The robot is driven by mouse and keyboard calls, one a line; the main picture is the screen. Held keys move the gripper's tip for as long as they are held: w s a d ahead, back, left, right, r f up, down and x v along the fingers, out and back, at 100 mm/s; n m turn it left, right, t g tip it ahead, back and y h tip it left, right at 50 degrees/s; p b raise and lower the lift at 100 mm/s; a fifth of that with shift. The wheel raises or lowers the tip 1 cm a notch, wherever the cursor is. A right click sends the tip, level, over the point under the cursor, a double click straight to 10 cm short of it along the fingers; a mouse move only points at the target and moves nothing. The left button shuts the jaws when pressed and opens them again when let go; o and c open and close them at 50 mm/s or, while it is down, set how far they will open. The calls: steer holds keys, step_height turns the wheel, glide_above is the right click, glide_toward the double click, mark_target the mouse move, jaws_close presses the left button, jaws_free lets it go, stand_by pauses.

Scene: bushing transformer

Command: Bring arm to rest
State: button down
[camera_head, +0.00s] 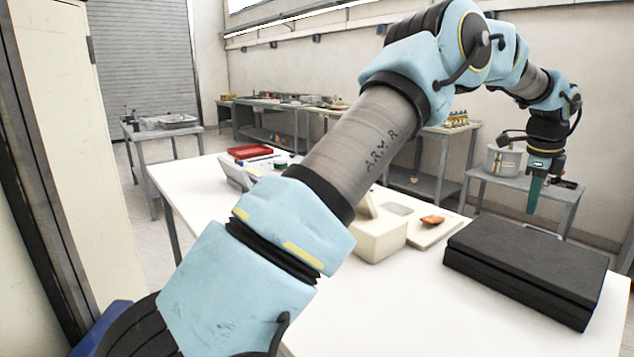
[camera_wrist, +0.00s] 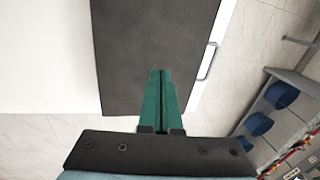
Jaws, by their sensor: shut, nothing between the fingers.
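My arm stretches from the lower left to the upper right in the head view, bent at the elbow, with its end hanging down. My gripper (camera_head: 535,194) has green fingers that point downward and are together, with nothing between them. It shows above and behind the black case (camera_head: 530,262) on the white table. In the wrist view the shut green fingers (camera_wrist: 162,80) appear over the dark top of the case (camera_wrist: 150,45). The gap between the fingertips and the case is hard to judge.
The white table (camera_head: 420,290) also bears a cream box (camera_head: 380,238), a board with an orange item (camera_head: 432,220) and a red tray (camera_head: 250,151). A grey stand with a pot (camera_head: 504,161) is behind. A pale cabinet (camera_head: 65,150) stands close at left. Floor shows between the tables.

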steer(key=w+a+f+n+y, duration=0.15)
steer(key=a+n, duration=0.55)
steer(key=a, duration=0.9)
steer(key=w+a+f+n+h, duration=0.1)
steer(key=w+a+n, duration=0.35)
steer(key=a, duration=1.25)
steer(key=s+a+f+n, duration=0.2)
steer(key=s+a+n, duration=0.5)
steer(key=a, duration=0.4)
steer(key=s+a+f+n, duration=0.2)
steer(key=s+a+n, duration=0.6)
steer(key=a, duration=0.3)
steer(key=shift+s+a+y, duration=0.15)
steer(key=shift+s+y, duration=0.3)
steer(key=shift+s, duration=0.4)
steer(key=shift+f, duration=0.1)
